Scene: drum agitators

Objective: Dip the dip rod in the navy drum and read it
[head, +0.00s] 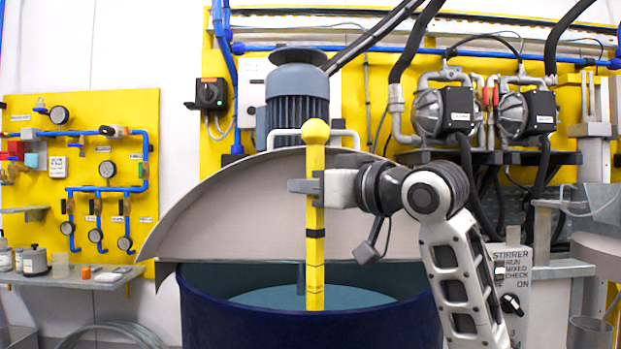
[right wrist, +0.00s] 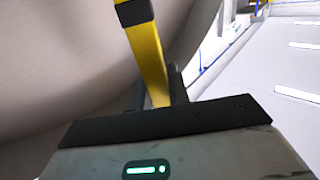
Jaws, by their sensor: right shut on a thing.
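The yellow dip rod (head: 315,262) stands upright in the head view, with a round knob on top and dark bands on its shaft. My right gripper (head: 306,187) is shut on its upper part. The rod's lower end is over the open mouth of the navy drum (head: 310,325), in front of the teal liquid (head: 262,297); I cannot tell whether it touches the liquid. The right wrist view shows the rod (right wrist: 151,65) with a black band, running down between the fingers (right wrist: 158,90). My left gripper is not in view.
The grey half lid (head: 220,215) stands raised behind the rod, with a motor (head: 297,100) above it. A stirrer control box (head: 513,285) is right of the drum. A shelf (head: 80,277) with small jars is at the left. Pumps (head: 445,110) hang on the back wall.

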